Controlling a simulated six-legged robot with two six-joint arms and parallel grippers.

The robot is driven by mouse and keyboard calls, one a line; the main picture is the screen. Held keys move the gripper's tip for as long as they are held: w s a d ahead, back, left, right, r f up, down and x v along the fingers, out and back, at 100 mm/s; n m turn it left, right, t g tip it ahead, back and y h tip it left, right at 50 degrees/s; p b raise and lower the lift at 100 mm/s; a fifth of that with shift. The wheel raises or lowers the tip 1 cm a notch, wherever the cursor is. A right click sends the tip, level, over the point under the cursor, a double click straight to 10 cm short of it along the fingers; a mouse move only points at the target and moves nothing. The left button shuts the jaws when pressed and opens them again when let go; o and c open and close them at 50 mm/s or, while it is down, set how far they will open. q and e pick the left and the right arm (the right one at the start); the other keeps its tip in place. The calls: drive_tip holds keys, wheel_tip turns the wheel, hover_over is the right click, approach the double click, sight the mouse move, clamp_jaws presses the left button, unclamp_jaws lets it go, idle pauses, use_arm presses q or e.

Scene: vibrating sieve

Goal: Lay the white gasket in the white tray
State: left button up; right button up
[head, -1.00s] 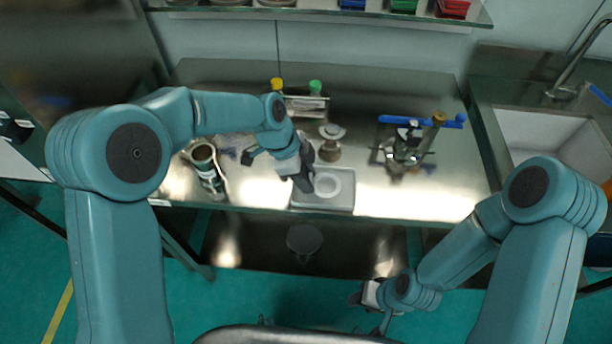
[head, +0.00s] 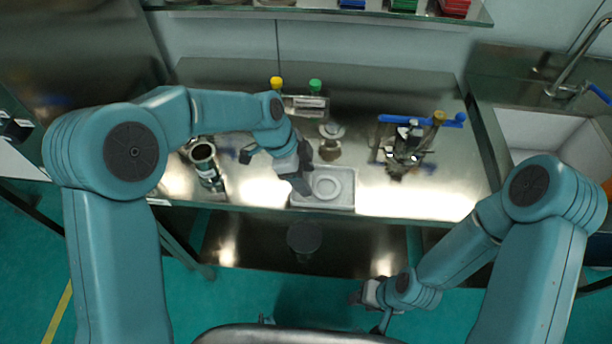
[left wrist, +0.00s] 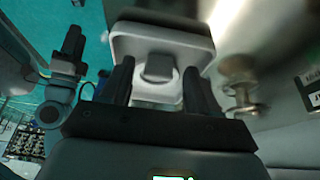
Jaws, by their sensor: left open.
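The white gasket (head: 337,190) is a pale ring lying flat inside the white tray (head: 347,202), near the front edge of the steel bench. My left gripper (head: 302,172) is at the left side of the tray, open, close to the ring. In the left wrist view the tray (left wrist: 122,44) lies beyond the spread fingers, with part of the ring (left wrist: 160,96) between them. A grey rounded patch shows inside the ring there; I cannot tell what it is. My right gripper (head: 366,302) hangs low in front of the bench, away from the tray; its jaw is unclear.
A dark-rimmed cylinder (head: 207,165) stands left of my left gripper. A small metal piece (head: 330,142) stands behind the tray. A rack with yellow and green caps (head: 305,102) is farther back. A blue-armed device (head: 405,145) stands right. The bench between it and the tray is clear.

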use_arm(q)
drive_tip(key=v, duration=1.1)
drive_tip(key=shift+b, duration=0.4)
drive_tip(key=shift+s+f, duration=0.1)
